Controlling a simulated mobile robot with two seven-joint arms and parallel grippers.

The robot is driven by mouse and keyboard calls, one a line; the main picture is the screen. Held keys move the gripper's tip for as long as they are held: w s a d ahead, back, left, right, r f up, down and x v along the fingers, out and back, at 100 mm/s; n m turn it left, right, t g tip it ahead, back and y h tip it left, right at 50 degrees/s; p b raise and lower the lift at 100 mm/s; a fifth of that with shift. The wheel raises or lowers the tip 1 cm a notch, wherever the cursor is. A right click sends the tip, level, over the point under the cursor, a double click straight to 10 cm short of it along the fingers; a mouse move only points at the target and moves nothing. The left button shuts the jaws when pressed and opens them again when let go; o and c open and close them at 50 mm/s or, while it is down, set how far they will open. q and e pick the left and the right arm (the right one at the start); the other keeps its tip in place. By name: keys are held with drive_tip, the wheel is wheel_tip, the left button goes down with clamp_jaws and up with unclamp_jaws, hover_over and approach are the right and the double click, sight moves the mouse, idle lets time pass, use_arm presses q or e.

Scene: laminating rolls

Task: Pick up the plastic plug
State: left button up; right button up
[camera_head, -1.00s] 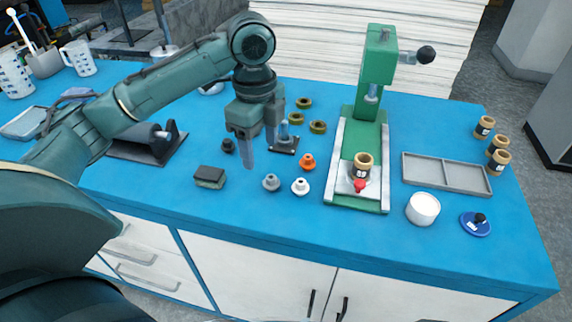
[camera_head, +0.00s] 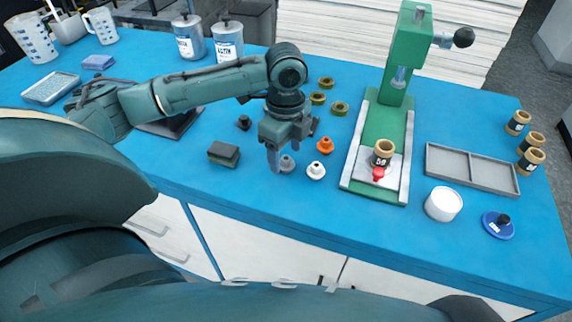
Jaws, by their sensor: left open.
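Several small plugs stand on the blue table: a grey plug (camera_head: 287,163), a white plug (camera_head: 316,171), an orange plug (camera_head: 325,145) and a black plug (camera_head: 243,122). I cannot tell from the picture which of them is the plastic one. My left gripper (camera_head: 284,157) points down with its jaws open, right at the grey plug. One finger is just left of the grey plug, which shows partly below the gripper. I cannot tell whether the fingers touch it. The white plug is close on the right. My right gripper is not in view.
A green press (camera_head: 391,97) stands to the right, with a labelled roll (camera_head: 383,152) and a red piece on its base. A grey tray (camera_head: 471,170), white tub (camera_head: 443,204) and blue disc (camera_head: 498,226) lie farther right. A dark block (camera_head: 223,154) lies left of the gripper.

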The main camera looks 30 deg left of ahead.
sight(286, 164)
use_arm(q)
wheel_tip(286, 164, down, 3)
drive_tip(key=shift+r, duration=0.2)
drive_tip(key=shift+c, duration=0.5)
drive_tip(key=c, duration=1)
drive_tip(key=shift+o, duration=0.2)
drive_tip(key=shift+r, duration=0.1)
